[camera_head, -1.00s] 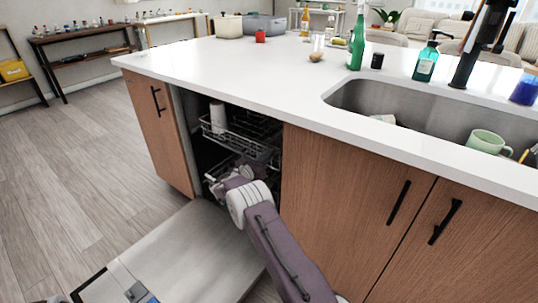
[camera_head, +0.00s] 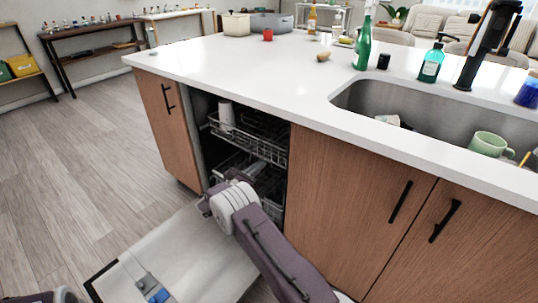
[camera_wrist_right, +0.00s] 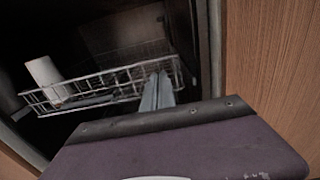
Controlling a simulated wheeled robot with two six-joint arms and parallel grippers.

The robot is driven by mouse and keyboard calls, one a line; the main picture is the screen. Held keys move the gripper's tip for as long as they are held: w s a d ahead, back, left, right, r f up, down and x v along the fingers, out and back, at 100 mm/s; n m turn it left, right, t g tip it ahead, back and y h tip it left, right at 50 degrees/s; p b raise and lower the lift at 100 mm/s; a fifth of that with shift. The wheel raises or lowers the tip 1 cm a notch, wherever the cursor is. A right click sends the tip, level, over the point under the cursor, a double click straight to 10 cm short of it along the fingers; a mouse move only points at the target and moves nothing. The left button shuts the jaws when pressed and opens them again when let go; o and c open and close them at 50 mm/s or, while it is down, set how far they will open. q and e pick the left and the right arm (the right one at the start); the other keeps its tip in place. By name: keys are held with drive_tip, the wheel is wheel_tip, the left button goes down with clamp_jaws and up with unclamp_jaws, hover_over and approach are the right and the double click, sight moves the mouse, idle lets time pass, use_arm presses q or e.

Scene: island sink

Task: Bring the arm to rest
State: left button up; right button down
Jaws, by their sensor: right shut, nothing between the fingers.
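My right arm reaches in from the lower right in the head view. Its gripper (camera_head: 233,176) is at the front of the open dishwasher, partly hidden by my own wrist. In the right wrist view the two grey fingers (camera_wrist_right: 157,92) are together and empty, pointing toward the wire rack (camera_wrist_right: 95,90). I cannot tell how far they are from it. The rack also shows in the head view (camera_head: 262,147). My left gripper is not in view; only a purple part of mine shows at the lower left corner.
The dishwasher door (camera_head: 195,265) is folded down below my right arm. A white cup (camera_head: 226,115) stands in the upper rack, also in the wrist view (camera_wrist_right: 46,76). Wooden cabinet fronts (camera_head: 345,200) stand right of the opening, under the white counter (camera_head: 270,75). Floor at left is clear.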

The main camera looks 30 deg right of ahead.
drive_tip(key=v, duration=0.3)
drive_tip(key=shift+s+a, duration=0.2)
drive_tip(key=shift+a, duration=0.05)
